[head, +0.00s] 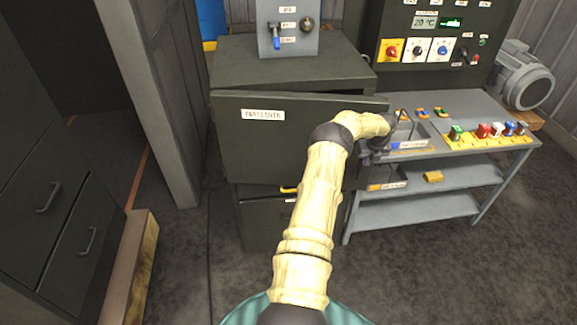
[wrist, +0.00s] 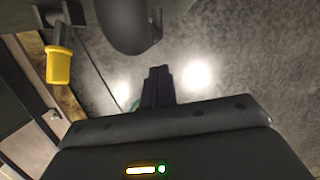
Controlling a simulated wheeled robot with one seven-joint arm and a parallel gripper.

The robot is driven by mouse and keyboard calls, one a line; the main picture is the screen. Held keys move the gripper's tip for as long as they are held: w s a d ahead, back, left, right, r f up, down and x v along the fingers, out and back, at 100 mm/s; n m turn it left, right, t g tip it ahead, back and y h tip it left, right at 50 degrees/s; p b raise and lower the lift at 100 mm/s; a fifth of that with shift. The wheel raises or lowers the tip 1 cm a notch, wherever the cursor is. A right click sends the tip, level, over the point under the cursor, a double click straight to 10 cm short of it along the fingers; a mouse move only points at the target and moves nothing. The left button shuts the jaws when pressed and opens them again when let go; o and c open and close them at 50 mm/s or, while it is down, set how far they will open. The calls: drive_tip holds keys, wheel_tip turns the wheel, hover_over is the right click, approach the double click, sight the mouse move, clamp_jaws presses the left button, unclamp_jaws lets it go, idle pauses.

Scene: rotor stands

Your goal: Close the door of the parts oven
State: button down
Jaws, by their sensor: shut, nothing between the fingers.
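The parts oven (head: 290,72) is a dark cabinet left of the bench in the head view. Its dark door (head: 265,155), with a white label, stands out from the cabinet front and looks partly open. My arm crosses in front of the door, and my gripper (head: 376,146) is by the door's right edge. Whether it touches the door I cannot tell. In the wrist view my gripper (wrist: 158,85) shows its dark fingers together and empty, with floor beyond them. A yellow handle-like part (wrist: 58,65) is at the upper left there.
A grey bench (head: 475,140) with trays and coloured parts stands close to the right of the door. A dark drawer cabinet (head: 60,200) is at the left, beside a wooden block (head: 132,270). Bare floor (head: 440,270) lies at the front right.

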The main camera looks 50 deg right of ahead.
drive_tip(key=s+a+b+v, duration=0.1)
drive_tip(key=a+b+v, duration=0.1)
drive_tip(key=v, duration=0.9)
drive_tip(key=shift+s+f+b, duration=0.25)
drive_tip(key=shift+f+b, duration=0.15)
drive_tip(key=shift+b, duration=0.45)
